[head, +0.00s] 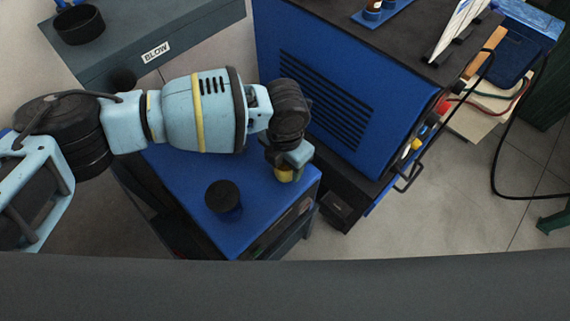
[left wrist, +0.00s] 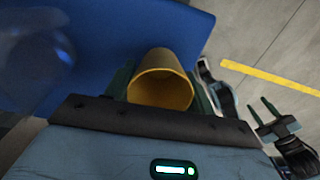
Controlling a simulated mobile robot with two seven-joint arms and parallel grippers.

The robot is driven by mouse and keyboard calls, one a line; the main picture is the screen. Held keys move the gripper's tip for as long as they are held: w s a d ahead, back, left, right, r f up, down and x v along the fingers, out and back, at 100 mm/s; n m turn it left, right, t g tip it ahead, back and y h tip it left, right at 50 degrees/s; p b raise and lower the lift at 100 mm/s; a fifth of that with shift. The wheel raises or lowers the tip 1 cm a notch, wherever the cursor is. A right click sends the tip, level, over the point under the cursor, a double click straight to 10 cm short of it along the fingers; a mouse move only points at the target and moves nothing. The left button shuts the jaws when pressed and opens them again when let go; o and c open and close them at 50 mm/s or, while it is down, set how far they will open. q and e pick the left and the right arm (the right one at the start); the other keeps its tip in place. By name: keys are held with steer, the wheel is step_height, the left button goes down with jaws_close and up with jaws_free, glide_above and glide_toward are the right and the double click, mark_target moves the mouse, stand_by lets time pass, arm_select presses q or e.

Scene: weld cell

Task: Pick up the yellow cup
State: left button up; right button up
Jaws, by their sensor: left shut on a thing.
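The yellow cup (left wrist: 160,88) is between the two fingers of my left gripper (left wrist: 160,92) in the left wrist view, its open mouth facing the camera. In the head view my left gripper (head: 289,158) points down over the right part of a blue cart top. Only a little of the yellow cup (head: 285,175) shows beneath it. The gripper is shut on the cup. I cannot tell whether the cup touches the cart top. My right gripper (left wrist: 262,111) shows at the right of the left wrist view, its two fingers apart and nothing between them.
A large blue machine (head: 340,90) stands behind. A grey cabinet labelled BLOW (head: 190,28) bears a black bowl (head: 78,24). The floor at right is open, crossed by a black cable.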

arm_select(q)
steer(key=shift+s+d+r, duration=0.15)
steer(key=shift+s+r, duration=0.1)
steer(key=shift+r, duration=0.25)
steer(key=shift+s+d+r, duration=0.1)
steer(key=shift+s+r, duration=0.15)
steer(key=shift+r, duration=0.25)
steer(key=s+d+r, duration=0.1)
steer(key=s+d, duration=0.6)
steer(key=s, duration=0.6)
steer(key=shift+d+r, duration=0.2)
steer(key=shift+d, duration=0.05)
